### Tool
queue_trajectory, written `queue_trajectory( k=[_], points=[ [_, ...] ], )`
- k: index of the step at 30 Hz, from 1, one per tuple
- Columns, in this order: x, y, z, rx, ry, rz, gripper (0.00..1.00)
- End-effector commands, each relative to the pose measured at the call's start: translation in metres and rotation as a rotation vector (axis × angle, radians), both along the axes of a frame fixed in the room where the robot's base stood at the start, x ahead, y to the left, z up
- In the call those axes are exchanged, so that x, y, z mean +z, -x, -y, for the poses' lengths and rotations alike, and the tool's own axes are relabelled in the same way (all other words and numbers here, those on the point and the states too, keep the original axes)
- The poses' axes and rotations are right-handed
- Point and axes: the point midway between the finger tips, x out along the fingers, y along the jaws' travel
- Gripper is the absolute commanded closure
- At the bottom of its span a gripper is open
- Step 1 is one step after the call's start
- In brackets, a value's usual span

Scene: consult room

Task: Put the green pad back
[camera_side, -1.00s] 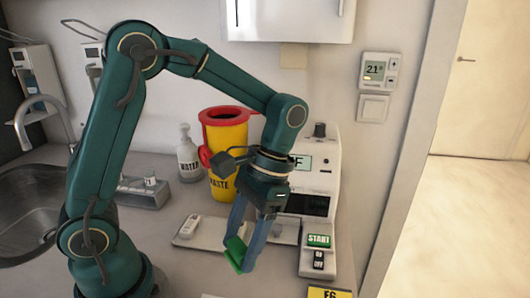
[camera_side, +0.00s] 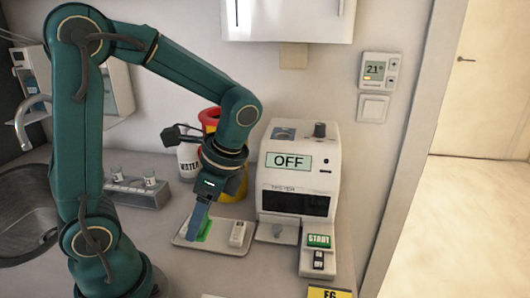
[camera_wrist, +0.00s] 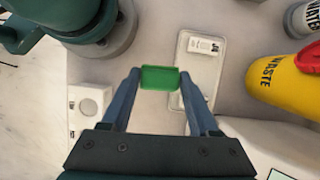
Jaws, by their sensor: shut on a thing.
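My gripper (camera_side: 201,236) is shut on the green pad (camera_wrist: 160,78), holding it by its two short ends. In the side view the pad (camera_side: 205,230) shows behind a finger, over the white tray (camera_side: 232,251). In the wrist view the pad overlaps the edge of the tray (camera_wrist: 206,73) nearest the picture's left. I cannot tell whether the pad touches the tray. A white device (camera_side: 237,233) lies on the tray to the right of my gripper. The wrist view shows a white device (camera_wrist: 202,45) at the tray's upper end.
A yellow waste bin (camera_wrist: 285,82) and a water bottle (camera_side: 188,160) stand behind. A grey holder (camera_side: 138,192) is to the left.

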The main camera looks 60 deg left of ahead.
Motion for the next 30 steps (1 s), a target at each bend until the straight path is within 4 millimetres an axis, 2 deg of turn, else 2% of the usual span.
queue_trajectory(
  k=[1,3,6,10,15,20,30],
  points=[
    [0.004,0.009,-0.016,-0.045,-0.001,0.008,0.91],
    [0.009,0.021,-0.034,-0.101,-0.002,0.007,0.91],
    [0.014,0.035,-0.052,-0.135,-0.001,0.005,0.91],
    [0.018,0.047,-0.064,-0.111,0.001,0.002,0.91],
    [0.022,0.053,-0.07,-0.055,0.005,-0.001,0.91],
    [0.014,0.046,-0.058,-0.053,0.009,-0.005,0.91],
    [-0.021,0.02,-0.007,-0.057,0.007,-0.009,0.91]
  ],
)
